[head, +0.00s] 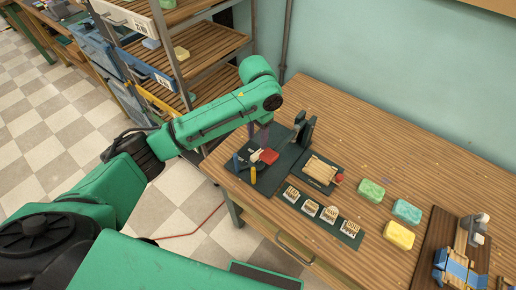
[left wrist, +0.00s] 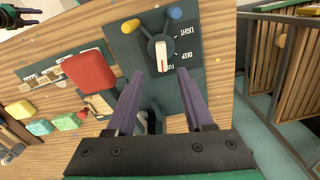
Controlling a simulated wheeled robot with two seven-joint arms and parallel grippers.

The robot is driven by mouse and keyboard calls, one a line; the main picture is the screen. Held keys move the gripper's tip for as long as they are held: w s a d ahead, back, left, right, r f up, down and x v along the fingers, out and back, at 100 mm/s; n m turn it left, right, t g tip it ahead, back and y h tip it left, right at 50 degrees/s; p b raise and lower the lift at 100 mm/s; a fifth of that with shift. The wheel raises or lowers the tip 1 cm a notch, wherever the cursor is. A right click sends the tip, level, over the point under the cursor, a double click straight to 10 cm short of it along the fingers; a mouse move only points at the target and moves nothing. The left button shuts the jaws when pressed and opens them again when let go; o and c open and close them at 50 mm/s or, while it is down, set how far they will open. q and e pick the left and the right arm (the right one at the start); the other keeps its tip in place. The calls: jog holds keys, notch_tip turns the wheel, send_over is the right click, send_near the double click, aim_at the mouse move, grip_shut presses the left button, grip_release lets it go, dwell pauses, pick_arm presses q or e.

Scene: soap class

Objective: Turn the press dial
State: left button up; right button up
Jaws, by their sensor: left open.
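The press dial (left wrist: 162,54) is a white knob with a red mark on a dark plate with the words LIGHT, DEEP and FULL. Its mark runs roughly up and down in the left wrist view. The dark press (head: 303,130) stands at the left end of the bench. My left gripper (left wrist: 160,80) is open and empty, its two purple fingers pointing at the dial, one on each side of its lower end. Contact cannot be told. In the head view the left gripper (head: 258,132) is over the press base. What looks like my right gripper (left wrist: 27,14) is small at the corner.
A red pad (left wrist: 88,70) and handles with yellow (left wrist: 130,26) and blue (left wrist: 175,13) ends are close to the dial. Stamps (head: 310,207) stand in a row on a dark mat. Green (head: 371,191), teal and yellow soaps lie right of them. A shelf rack (head: 205,45) stands left.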

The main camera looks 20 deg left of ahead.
aim_at(258, 153)
pick_arm(q)
jog(key=f, duration=0.8)
jog(key=shift+w+p, duration=0.4)
jog(key=shift+f, duration=0.3)
jog(key=shift+s, duration=0.15)
pick_arm(e)
jog(key=shift+w+r, duration=0.55)
jog(key=shift+w, duration=0.25)
pick_arm(q)
jog(key=shift+c, duration=0.3)
pick_arm(e)
jog(key=shift+s, duration=0.1)
pick_arm(q)
grip_shut()
pick_arm(e)
jog(key=shift+s, duration=0.1)
